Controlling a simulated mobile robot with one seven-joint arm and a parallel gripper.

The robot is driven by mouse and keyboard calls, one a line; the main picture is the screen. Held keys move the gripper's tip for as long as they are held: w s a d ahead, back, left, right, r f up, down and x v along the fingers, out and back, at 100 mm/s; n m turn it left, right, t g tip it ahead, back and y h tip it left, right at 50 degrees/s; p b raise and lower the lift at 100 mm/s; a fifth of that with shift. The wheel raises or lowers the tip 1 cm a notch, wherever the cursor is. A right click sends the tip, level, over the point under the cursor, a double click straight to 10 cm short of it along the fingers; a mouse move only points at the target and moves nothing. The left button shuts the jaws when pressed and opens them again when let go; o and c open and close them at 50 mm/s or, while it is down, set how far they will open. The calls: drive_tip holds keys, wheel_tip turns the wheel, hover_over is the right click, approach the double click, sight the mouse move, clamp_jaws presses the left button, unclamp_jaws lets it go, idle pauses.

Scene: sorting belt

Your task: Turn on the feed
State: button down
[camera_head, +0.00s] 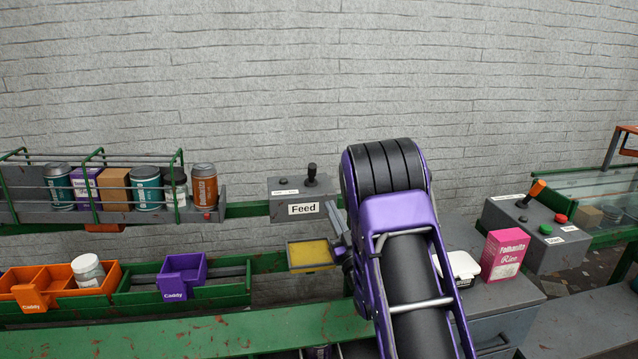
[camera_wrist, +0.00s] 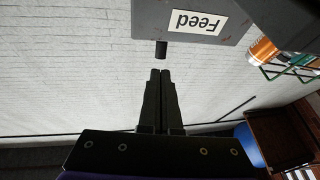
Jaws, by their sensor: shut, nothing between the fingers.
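The grey feed box (camera_head: 278,209) carries a white "Feed" label and stands on the green rail left of my arm. A black lever (camera_head: 312,174) rises from its top, towards the box's right end. The box (camera_wrist: 155,18) appears upside down in the wrist view, with the black lever tip (camera_wrist: 161,49) sticking out past its edge. My gripper (camera_wrist: 161,72) is shut and empty, its fingertips pointing at the lever tip with a small gap in the picture. In the head view only part of my gripper shows beside my arm; its fingertips are not clear.
A wire rack (camera_head: 221,203) of cans and boxes stands left of the feed box. A yellow-bottomed tray (camera_head: 310,269) sits below it. Orange (camera_head: 65,297) and purple (camera_head: 183,274) caddies are lower left. Another control box (camera_head: 510,232) with an orange-handled lever and buttons stands right.

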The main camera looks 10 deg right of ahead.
sight(315, 170)
drive_tip(key=shift+s+f, duration=0.1)
drive_tip(key=shift+f, duration=0.05)
drive_tip(key=x, duration=1)
idle(0.5)
drive_tip(key=shift+w+r+g+p, duration=0.3)
drive_tip(key=shift+r+g+p, duration=0.6)
drive_tip(key=shift+p, duration=0.25)
drive_tip(key=w+r+g+p, duration=0.1)
drive_tip(key=p, duration=0.1)
drive_tip(key=m+g+h+p, duration=0.1)
drive_tip(key=g+p, duration=0.1)
drive_tip(key=shift+w+r, duration=0.35)
drive_tip(key=shift+r, duration=0.05)
drive_tip(key=shift+w+m+g+h+p, duration=0.35)
drive_tip(key=shift+w+g+p, duration=0.3)
drive_tip(key=shift+g+p, duration=0.5)
drive_tip(key=shift+w+b, duration=0.3)
drive_tip(key=shift+w, duration=0.45)
drive_tip(key=shift+w+a+r, duration=0.1)
drive_tip(key=shift+r, duration=0.15)
